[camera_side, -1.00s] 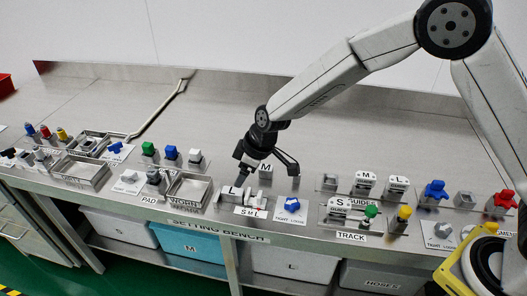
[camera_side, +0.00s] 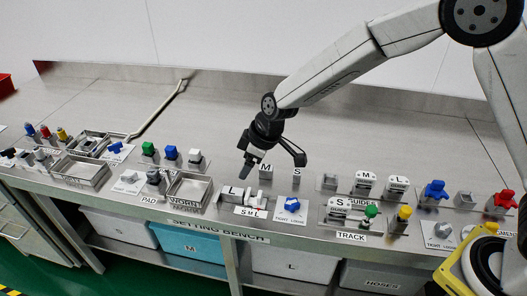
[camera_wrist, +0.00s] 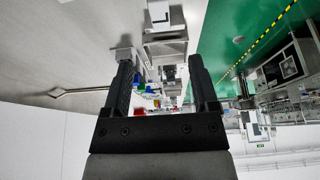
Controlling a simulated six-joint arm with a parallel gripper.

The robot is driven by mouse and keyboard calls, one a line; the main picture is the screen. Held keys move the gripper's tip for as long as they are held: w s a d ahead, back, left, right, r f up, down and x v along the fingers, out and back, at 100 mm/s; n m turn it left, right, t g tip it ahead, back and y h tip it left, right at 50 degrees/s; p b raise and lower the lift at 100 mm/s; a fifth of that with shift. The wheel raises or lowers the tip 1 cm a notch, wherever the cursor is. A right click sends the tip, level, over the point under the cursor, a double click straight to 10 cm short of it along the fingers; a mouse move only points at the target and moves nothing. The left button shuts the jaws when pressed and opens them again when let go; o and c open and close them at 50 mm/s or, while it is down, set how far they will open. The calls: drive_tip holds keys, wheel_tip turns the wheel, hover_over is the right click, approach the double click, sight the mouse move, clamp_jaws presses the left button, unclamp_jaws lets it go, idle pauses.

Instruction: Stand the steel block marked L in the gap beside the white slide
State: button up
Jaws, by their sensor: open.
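In the side view, the steel block marked L (camera_side: 231,192) stands at the left end of the small setting fixture, close beside the white slide (camera_side: 253,198). Whether it touches the slide is too small to tell. My gripper (camera_side: 272,164) is above and behind the fixture, jaws spread and empty, apart from the L block. Blocks marked M (camera_side: 265,171) and S (camera_side: 296,176) stand on the bench behind the fixture. In the wrist view my two black fingers (camera_wrist: 161,62) are wide apart, with nothing held between them.
A blue knob (camera_side: 292,204) on a plate sits right of the fixture. An open tray (camera_side: 190,188) lies to the left. The track with the guide blocks (camera_side: 350,213) is further right. The bench behind (camera_side: 215,120) is clear.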

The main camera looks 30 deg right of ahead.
drive_tip(key=shift+d, duration=0.1)
drive_tip(key=s+d+r+m+h, duration=0.2)
drive_tip(key=s+d+m, duration=0.7)
drive_tip(key=s+d, duration=1.1)
drive_tip(key=shift+s+r+g+h, duration=0.25)
drive_tip(key=shift+s+g+h, duration=0.05)
drive_tip(key=shift+h, duration=0.3)
